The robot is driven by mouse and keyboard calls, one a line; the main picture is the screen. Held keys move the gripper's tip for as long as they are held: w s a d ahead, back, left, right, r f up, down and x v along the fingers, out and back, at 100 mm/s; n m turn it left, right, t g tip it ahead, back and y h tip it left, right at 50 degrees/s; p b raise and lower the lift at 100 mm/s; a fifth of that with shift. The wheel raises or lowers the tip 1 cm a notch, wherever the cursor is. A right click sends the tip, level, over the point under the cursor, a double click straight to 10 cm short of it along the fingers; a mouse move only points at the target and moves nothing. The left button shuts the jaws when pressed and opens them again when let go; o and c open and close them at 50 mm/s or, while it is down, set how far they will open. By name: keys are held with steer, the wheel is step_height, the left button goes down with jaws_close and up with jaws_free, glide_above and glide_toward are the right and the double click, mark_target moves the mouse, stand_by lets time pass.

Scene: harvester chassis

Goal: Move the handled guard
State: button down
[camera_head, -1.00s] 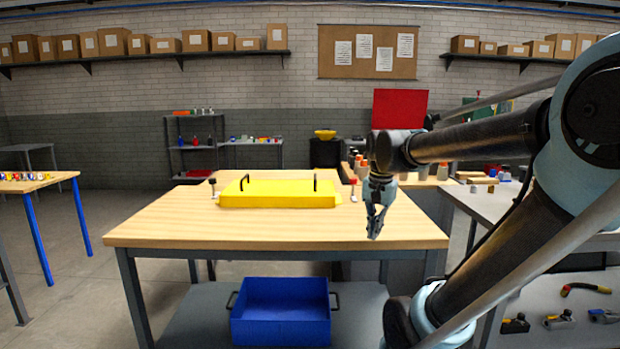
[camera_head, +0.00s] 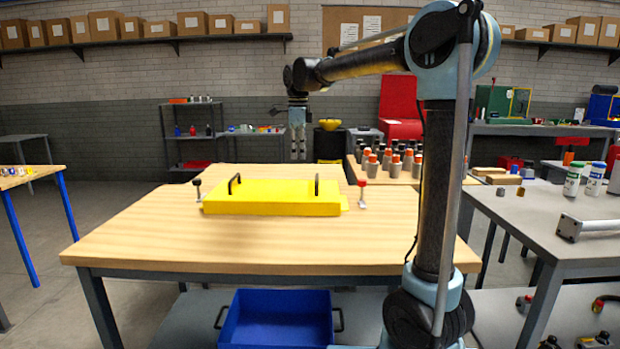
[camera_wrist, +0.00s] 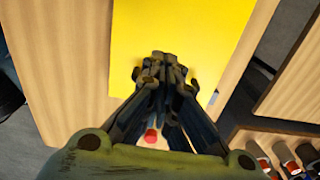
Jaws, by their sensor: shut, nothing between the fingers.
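The yellow guard (camera_head: 272,198) lies flat on the wooden table (camera_head: 150,245), with two black upright handles on top, a left handle (camera_head: 234,184) and a right handle (camera_head: 317,185). A clamp with a black knob (camera_head: 197,184) stands at its left end and one with a red knob (camera_head: 362,185) at its right end. My gripper (camera_head: 298,158) is shut and empty, pointing down, raised above the guard in the head view. In the wrist view my gripper (camera_wrist: 165,62) overlaps the yellow guard (camera_wrist: 180,25), and a red knob (camera_wrist: 151,136) shows between the finger links.
A blue bin (camera_head: 277,318) sits on the shelf below the table. Several orange-topped bottles (camera_head: 395,162) stand on a table behind, at the right. A grey bench (camera_head: 545,215) is at the right. The front of the wooden table is bare.

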steer(key=w+a, duration=0.1)
steer(key=a, duration=0.1)
glide_toward(296, 191)
steer(key=shift+m, duration=0.3)
steer(key=f, duration=0.5)
steer(key=shift+w+f, duration=0.2)
steer(key=shift+d+r, duration=0.15)
steer(key=shift+d, duration=1.8)
steer(key=shift+s+d, duration=0.1)
steer(key=shift+d, duration=1.15)
steer(key=shift+a, duration=0.1)
